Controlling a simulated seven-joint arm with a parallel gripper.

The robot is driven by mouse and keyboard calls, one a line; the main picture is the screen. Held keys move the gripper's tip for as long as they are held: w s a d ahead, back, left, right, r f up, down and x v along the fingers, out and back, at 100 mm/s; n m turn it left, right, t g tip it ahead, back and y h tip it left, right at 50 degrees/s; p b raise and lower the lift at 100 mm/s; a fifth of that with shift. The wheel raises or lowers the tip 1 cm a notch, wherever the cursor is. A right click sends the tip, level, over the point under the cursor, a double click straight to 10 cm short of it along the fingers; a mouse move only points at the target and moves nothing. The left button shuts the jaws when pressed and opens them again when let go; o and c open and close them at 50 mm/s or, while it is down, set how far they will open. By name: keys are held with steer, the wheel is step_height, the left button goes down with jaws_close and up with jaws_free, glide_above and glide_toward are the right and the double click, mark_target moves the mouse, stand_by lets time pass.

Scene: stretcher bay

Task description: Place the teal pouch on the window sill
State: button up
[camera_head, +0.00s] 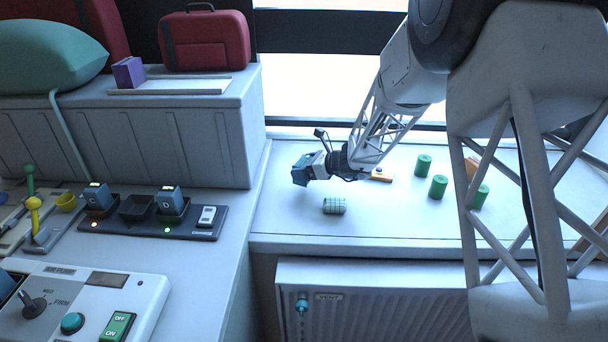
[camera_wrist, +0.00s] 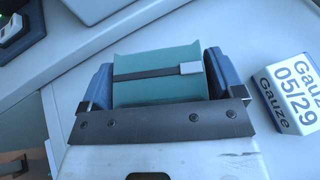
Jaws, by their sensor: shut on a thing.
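The teal pouch (camera_wrist: 158,92), with a dark strap and a pale buckle, is between the two blue fingers of my gripper (camera_wrist: 160,82) in the wrist view. The fingers are shut on its two sides. In the head view my gripper (camera_head: 303,171) is above the left part of the white window sill (camera_head: 290,222). The pouch is mostly hidden by the fingers there. I cannot tell how far the pouch is above the sill.
A box labelled Gauze (camera_wrist: 290,92) is right of the pouch in the wrist view. Several green cylinders (camera_head: 438,187) stand further right. A grey raised bench (camera_head: 160,135) is left. Bare sill lies around the roll.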

steer(key=shift+w+a, duration=0.1)
steer(key=shift+w, duration=0.3)
steer(key=shift+f, duration=1.75)
steer(key=shift+f, duration=0.1)
steer(key=o, duration=0.8)
steer(key=shift+s, duration=0.1)
steer(key=v, duration=1.2)
